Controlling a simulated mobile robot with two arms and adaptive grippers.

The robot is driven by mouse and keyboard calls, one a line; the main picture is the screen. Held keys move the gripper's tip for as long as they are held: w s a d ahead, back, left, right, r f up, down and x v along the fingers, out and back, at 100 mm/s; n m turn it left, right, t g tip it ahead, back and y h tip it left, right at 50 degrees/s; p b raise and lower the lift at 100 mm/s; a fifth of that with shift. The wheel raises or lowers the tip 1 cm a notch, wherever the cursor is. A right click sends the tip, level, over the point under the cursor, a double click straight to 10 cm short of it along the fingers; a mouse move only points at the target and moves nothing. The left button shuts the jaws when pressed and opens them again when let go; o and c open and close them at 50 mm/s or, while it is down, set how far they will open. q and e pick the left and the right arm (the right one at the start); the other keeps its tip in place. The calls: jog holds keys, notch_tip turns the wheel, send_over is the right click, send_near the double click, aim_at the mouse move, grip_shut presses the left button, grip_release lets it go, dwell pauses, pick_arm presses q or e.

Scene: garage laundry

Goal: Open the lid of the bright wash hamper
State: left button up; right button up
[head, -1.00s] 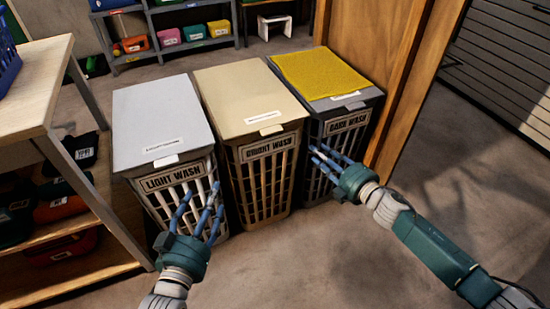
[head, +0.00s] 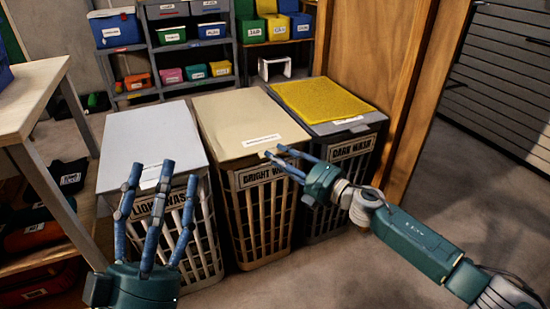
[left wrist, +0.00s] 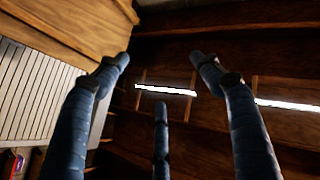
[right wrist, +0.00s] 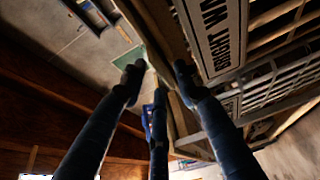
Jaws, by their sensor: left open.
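The bright wash hamper (head: 262,215) is the middle of three, with a slatted front and a flat tan lid (head: 240,115) that lies shut. My right gripper (head: 275,152) has its fingertips at the front edge of that lid, where its small front tab is; they cover the tab. In the right wrist view the fingers (right wrist: 157,75) are apart beside the hamper's label (right wrist: 215,40); I cannot tell whether they grip the edge. My left gripper (head: 150,185) is open and empty, in front of the light wash hamper (head: 200,245); its spread fingers show in the left wrist view (left wrist: 160,70).
The dark wash hamper (head: 350,150) stands close on the right, with a yellow cloth (head: 322,98) on its lid. A wooden post (head: 410,90) is beyond it. A wooden workbench (head: 30,100) stands at left. Shelves with coloured bins (head: 190,45) are behind. The floor at right is clear.

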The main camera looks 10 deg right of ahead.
pick_arm(q)
jog(key=shift+s+a+r+t+h, duration=0.1)
jog(key=shift+s+r+t+h, duration=0.35)
jog(key=shift+s+r, duration=0.4)
pick_arm(e)
jog(key=shift+x, duration=0.9)
pick_arm(q)
jog(key=shift+w+y, duration=0.1)
jog(key=shift+y, duration=0.25)
pick_arm(e)
grip_shut()
